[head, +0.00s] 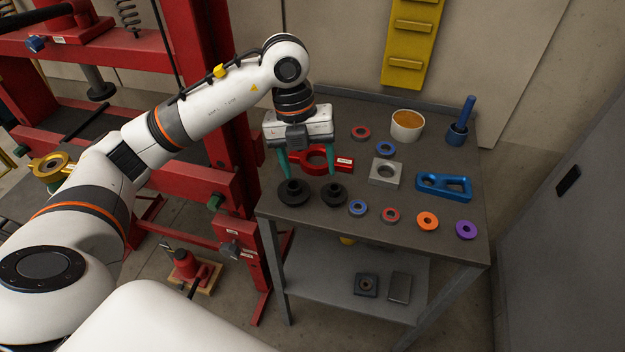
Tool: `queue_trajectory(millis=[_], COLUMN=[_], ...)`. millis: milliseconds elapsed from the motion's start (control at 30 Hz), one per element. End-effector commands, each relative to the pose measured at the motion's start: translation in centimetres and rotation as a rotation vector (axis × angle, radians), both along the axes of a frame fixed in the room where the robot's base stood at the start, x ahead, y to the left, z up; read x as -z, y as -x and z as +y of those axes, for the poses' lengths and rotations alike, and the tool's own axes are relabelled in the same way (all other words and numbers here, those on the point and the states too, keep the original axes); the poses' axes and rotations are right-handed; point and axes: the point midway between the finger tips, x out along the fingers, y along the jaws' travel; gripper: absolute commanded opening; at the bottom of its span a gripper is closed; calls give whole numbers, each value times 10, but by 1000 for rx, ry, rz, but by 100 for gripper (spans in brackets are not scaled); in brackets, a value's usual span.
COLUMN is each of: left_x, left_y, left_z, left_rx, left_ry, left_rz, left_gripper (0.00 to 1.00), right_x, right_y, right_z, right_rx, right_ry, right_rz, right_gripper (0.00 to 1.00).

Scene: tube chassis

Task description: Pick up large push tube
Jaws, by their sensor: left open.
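Two black, flanged, tube-like parts stand side by side at the left front of the grey workbench (445,222). The left one (294,193) looks larger than the right one (334,194); I take it as the large push tube, though no label shows. My left gripper (309,172) points down just above and behind the two parts, its green fingers spread wide and empty. The left finger is over the larger part and the right finger over the smaller one. I cannot tell whether the fingertips touch them. My right gripper is not in view.
A red tool (316,157) lies behind the fingers. A grey block (385,173), blue bracket (444,186), tub (406,125), blue pin in a cup (458,128) and several coloured rings share the bench.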

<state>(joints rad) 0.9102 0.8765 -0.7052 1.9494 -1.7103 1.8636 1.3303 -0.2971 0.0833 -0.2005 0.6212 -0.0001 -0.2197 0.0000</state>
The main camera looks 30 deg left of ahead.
Motion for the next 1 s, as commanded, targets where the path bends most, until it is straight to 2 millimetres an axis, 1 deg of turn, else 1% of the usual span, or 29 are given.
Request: queue_trajectory(millis=[33,100,200,267,333,500,600,767,1000], left_x=[-6,-12,-10,-2,11,37,48,59,94], left_y=[-1,0,1,1,2,1,1,0,-3], left_z=[18,33,43,44,43,44,43,44,47], left_rx=[-37,-76,-102,-105,-102,-102,-102,-102,-100], left_ry=[-79,-151,-196,-202,-199,-199,-198,-198,-197], left_rz=[-5,-4,-2,1,3,3,2,2,3], left_gripper=[67,67,67,67,67,67,67,67,67], right_x=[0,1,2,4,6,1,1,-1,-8], right_y=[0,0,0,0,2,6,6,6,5], right_z=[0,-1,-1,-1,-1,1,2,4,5], right_rx=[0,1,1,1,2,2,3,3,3], right_ry=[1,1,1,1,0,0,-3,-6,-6], right_rz=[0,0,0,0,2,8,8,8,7], right_gripper=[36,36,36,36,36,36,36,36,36])
